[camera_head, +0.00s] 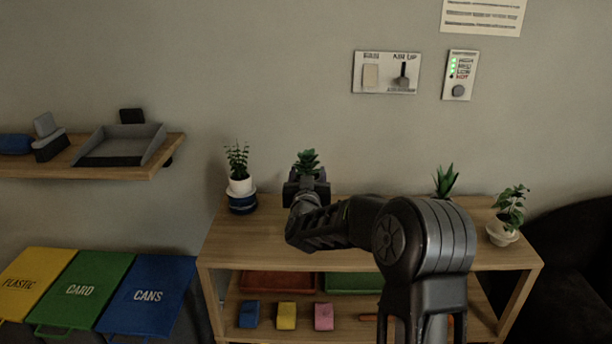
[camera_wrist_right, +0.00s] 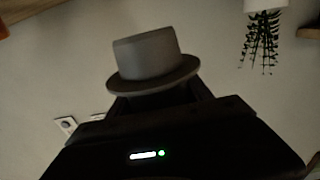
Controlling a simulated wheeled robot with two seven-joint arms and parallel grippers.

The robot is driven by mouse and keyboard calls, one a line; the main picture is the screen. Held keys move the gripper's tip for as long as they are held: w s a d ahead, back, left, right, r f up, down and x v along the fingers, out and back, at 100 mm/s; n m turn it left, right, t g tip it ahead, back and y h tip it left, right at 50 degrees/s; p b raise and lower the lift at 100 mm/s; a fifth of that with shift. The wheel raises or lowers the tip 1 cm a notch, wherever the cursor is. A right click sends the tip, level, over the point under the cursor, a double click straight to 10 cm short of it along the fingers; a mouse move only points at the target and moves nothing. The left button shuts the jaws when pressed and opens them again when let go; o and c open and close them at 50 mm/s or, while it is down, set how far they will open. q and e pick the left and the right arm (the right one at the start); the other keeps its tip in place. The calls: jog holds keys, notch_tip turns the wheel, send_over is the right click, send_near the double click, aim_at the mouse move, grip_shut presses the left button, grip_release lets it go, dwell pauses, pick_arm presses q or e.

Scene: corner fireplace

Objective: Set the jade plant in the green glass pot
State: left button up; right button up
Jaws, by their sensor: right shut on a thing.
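A small plant with thick green leaves (camera_head: 308,160), which looks like the jade plant, shows just above my right gripper (camera_head: 306,188) in the head view. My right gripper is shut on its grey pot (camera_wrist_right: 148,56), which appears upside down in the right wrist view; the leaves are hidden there. Whether the pot is clear of the shelf top is hard to tell. I cannot make out the green glass pot; my right arm hides part of the shelf top. My left gripper is not in view.
On the wooden shelf unit (camera_head: 225,238) a leafy plant in a white pot (camera_head: 241,186) sits in a dark blue pot (camera_head: 242,205) at left. A spiky plant (camera_head: 446,181) stands behind my arm, and a plant in a white bowl (camera_head: 501,234) at right. Coloured blocks lie below.

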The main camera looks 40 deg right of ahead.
jog(key=shift+f+b, duration=1.65)
jog(key=shift+f, duration=0.8)
jog(key=shift+f+b, duration=0.65)
jog(key=shift+f+b, duration=0.6)
jog(key=shift+b, duration=0.1)
jog(key=o, duration=1)
jog(key=shift+s, duration=0.1)
jog(key=shift+o, duration=0.2)
jog(key=v, duration=0.7)
jog(key=shift+s+a, duration=0.3)
